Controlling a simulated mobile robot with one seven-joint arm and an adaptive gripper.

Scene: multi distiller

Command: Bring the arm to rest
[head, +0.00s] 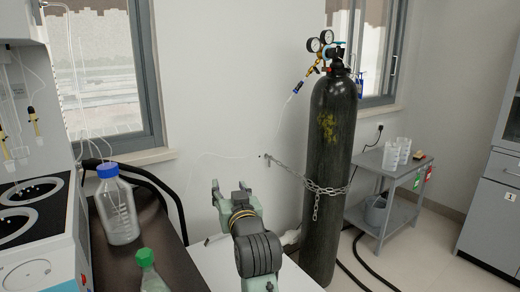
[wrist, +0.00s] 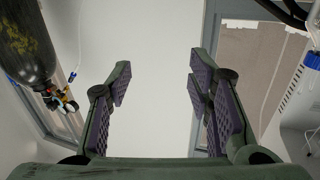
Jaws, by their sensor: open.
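My gripper (head: 229,189) is open and empty in the head view. It is raised above a white surface (head: 215,262), with its fingers pointing away toward the wall. In the wrist view my gripper (wrist: 158,82) shows both fingers spread wide, with only pale wall between them. My arm comes up from the bottom of the head view behind it. Nothing touches the fingers.
A dark gas cylinder (head: 328,180) with gauges is chained to the wall right of my gripper. A blue-capped bottle (head: 118,212) and a green-capped bottle (head: 150,275) stand left, beside the distiller (head: 38,190). A grey side table (head: 395,172) stands right.

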